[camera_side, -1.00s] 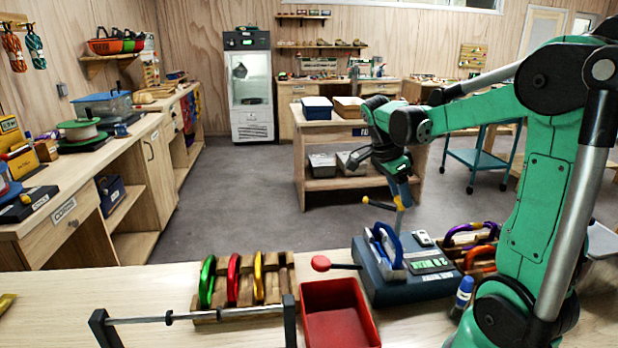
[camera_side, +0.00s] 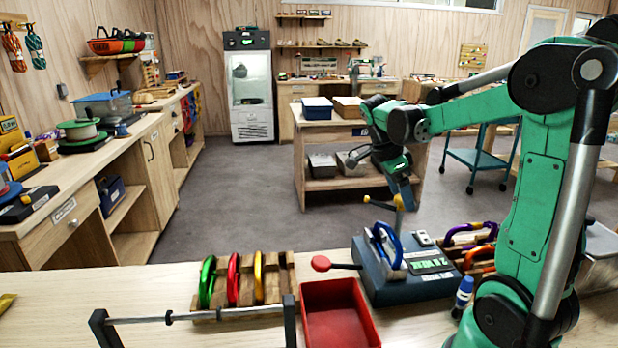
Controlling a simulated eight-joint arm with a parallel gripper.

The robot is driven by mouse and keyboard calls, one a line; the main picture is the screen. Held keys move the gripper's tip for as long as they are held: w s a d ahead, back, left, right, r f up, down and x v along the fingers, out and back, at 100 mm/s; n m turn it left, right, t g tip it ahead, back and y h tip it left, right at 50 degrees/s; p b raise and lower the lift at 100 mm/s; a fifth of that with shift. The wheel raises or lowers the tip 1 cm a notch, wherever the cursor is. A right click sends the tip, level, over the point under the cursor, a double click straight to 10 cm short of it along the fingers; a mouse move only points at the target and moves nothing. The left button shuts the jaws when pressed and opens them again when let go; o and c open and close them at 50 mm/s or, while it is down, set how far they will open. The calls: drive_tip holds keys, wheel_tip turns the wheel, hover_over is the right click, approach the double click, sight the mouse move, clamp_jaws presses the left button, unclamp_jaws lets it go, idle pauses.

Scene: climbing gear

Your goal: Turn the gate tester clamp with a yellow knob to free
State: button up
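The gate tester (camera_side: 400,285) is a dark blue-grey box with a green lit readout on the bench. A blue carabiner (camera_side: 388,245) stands upright on it. The clamp's yellow knob (camera_side: 367,199) is at the left end of a dark lever, which slants slightly down to the right toward a pale yellowish post (camera_side: 399,203). My gripper (camera_side: 406,200) points down at the top of this post, right of the knob. Its fingers are small and overlap the post, so contact and finger opening cannot be told. A second lever with a red knob (camera_side: 320,263) sticks out left of the tester.
A red tray (camera_side: 338,315) sits in front of the tester. A wooden rack with green, red and yellow carabiners (camera_side: 232,280) stands left, behind a metal bar (camera_side: 195,314). Purple and orange carabiners (camera_side: 475,243) and a blue bottle (camera_side: 464,292) are right. The air left of the knob is clear.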

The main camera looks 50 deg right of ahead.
drive_tip(key=shift+v, duration=2.8)
drive_tip(key=w+a+f+n+t+y, duration=0.1)
drive_tip(key=a+n+t, duration=0.4)
drive_tip(key=a+n, duration=0.5)
drive_tip(key=w+a+f+n+t+y, duration=0.2)
drive_tip(key=a+f+n+t, duration=0.2)
drive_tip(key=a+n, duration=0.7)
drive_tip(key=n+t, duration=0.1)
drive_tip(key=n, duration=0.5)
drive_tip(key=shift+w+f+t, duration=0.2)
drive_tip(key=shift+t, duration=0.1)
